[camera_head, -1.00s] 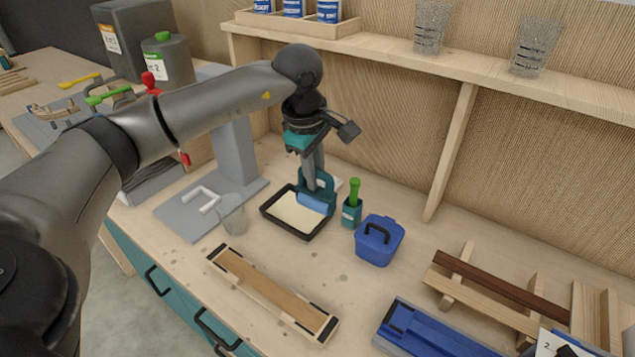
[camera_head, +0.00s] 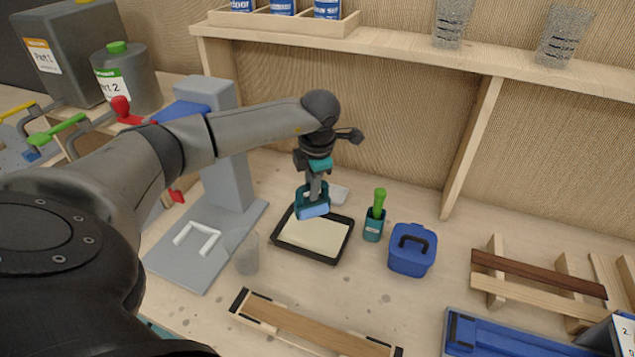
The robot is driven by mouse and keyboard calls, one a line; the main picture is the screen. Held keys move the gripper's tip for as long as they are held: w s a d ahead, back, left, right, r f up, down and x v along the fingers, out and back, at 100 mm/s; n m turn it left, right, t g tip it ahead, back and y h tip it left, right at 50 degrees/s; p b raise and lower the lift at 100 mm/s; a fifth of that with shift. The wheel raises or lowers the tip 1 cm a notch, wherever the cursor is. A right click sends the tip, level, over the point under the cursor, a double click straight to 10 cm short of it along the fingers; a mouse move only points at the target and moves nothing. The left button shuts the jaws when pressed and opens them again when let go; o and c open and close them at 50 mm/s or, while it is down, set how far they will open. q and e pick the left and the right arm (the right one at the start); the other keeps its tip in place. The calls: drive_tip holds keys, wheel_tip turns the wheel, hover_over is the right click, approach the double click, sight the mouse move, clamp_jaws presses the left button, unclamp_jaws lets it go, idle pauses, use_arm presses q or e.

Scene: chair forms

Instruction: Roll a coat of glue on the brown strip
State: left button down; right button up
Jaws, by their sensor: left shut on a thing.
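My left gripper (camera_head: 312,188) is shut on a paint roller (camera_head: 312,210) with a blue sleeve and a teal frame. The roller is over the back left part of a black tray (camera_head: 309,253) holding cream-coloured glue (camera_head: 315,236). I cannot tell whether the sleeve touches the glue. The brown strip (camera_head: 316,327) lies in a pale wooden form with black ends, at the front of the bench, and is partly cut off by the lower picture edge. My right gripper does not show.
A teal holder with a green-handled tool (camera_head: 375,218) and a blue lidded box (camera_head: 411,250) stand right of the tray. A clear cup (camera_head: 246,253) and a grey stand (camera_head: 229,155) are left. Wooden racks (camera_head: 540,275) and a blue form (camera_head: 500,335) lie right.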

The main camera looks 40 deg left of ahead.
sight(313, 209)
use_arm(q)
drive_tip(key=shift+d+f+b, duration=0.1)
drive_tip(key=shift+f+b, duration=0.55)
drive_tip(key=shift+f, duration=0.2)
wheel_tip(313, 209, down, 4)
drive_tip(key=b, duration=0.3)
drive_tip(key=shift+f, duration=0.1)
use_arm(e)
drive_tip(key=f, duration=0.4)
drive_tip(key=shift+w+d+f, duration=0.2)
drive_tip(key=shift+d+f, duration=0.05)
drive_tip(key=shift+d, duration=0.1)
use_arm(q)
drive_tip(key=shift+f, duration=0.2)
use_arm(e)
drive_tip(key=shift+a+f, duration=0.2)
use_arm(q)
drive_tip(key=shift+f+b, duration=0.45)
drive_tip(key=shift+b, duration=0.1)
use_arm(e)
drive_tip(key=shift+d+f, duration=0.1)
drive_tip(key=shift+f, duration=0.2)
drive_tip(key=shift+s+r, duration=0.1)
use_arm(q)
drive_tip(key=shift+r+p, duration=2.7)
drive_tip(key=shift+r, duration=0.85)
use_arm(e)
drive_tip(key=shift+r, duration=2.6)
